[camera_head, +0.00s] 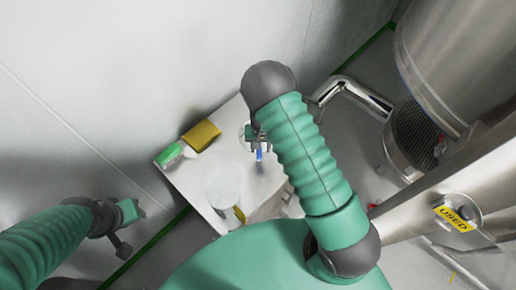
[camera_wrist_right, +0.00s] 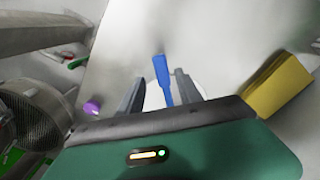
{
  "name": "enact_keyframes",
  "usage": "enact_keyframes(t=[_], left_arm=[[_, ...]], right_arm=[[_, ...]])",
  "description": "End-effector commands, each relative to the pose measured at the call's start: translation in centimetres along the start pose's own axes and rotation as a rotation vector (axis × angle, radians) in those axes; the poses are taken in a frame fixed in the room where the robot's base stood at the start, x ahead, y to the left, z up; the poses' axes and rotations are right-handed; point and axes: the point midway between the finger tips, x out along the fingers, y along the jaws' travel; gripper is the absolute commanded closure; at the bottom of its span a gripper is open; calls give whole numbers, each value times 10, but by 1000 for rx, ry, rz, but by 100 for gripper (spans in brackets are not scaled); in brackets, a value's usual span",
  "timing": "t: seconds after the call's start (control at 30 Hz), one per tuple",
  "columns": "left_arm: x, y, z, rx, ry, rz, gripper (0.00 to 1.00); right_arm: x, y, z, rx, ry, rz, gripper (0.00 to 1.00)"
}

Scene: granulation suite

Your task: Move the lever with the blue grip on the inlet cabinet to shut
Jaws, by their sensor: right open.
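The inlet cabinet (camera_head: 190,182) is a pale box standing against the wall in the middle of the head view. A lever with a blue grip (camera_head: 260,155) shows on its top, partly covered by my right gripper (camera_head: 261,143). In the right wrist view the blue grip (camera_wrist_right: 162,76) stands between the two dark fingers of that gripper (camera_wrist_right: 158,84). The fingers are apart, and a gap shows on each side of the grip. A pale round part lies behind the lever's lower end, partly hidden. My left gripper (camera_head: 122,214) is at lower left, away from the cabinet; its jaw opening is unclear.
On the cabinet are a yellow block (camera_head: 202,136), a green-and-white item (camera_head: 170,155) and a pale cylinder (camera_head: 224,193). A bent steel pipe (camera_head: 352,91) and a large steel vessel (camera_head: 465,55) stand at right. A yellow tag (camera_head: 456,217) hangs at lower right.

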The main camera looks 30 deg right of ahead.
Motion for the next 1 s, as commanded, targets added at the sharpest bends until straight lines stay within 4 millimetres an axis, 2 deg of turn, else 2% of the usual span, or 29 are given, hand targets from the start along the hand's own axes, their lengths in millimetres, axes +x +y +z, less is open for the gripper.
enact_keyframes(t=[0.1, 0.2, 0.47, 0.77, 1.0], left_arm=[[-3, 0, -1, 1, 0, 0, 64], [-4, 0, -1, 1, 0, 0, 64], [-3, 0, -1, 0, 0, 0, 64], [-3, 0, -1, 0, 0, 0, 64], [-3, 0, -1, 0, 0, 0, 64]], right_arm=[[16, -4, 1, -3, -1, 5, 58], [23, -9, 2, -3, 2, 8, 58], [24, -11, 2, -3, 3, 11, 60], [24, -9, 1, -4, 1, 4, 99], [24, -9, -1, -1, 4, 8, 100]])
